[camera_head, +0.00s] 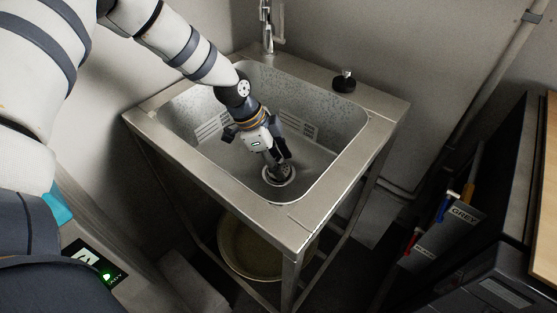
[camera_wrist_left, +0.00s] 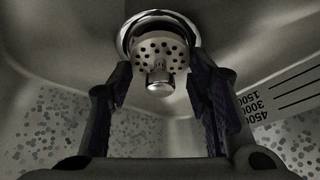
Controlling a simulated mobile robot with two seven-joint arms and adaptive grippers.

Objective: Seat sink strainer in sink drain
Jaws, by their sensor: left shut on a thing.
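The sink strainer (camera_wrist_left: 160,50) is a shiny metal cup with round holes and a small knob (camera_wrist_left: 160,80) on it. It sits between the two dark fingers of my left gripper (camera_wrist_left: 162,78), which is shut on it. In the head view my left gripper (camera_head: 276,160) reaches down into the steel sink (camera_head: 335,150) at the drain (camera_head: 279,186), a pale ring in the basin floor. In the wrist view the strainer overlaps the bright drain ring (camera_wrist_left: 124,38). I cannot tell whether it is fully down in it. My right gripper is not in view.
A faucet (camera_head: 267,28) stands at the sink's back edge. A small black object (camera_head: 344,81) sits on the back right rim. A round basin (camera_head: 232,262) is under the sink. A dark rack with tools (camera_head: 447,212) is at the right. Basin walls surround my gripper.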

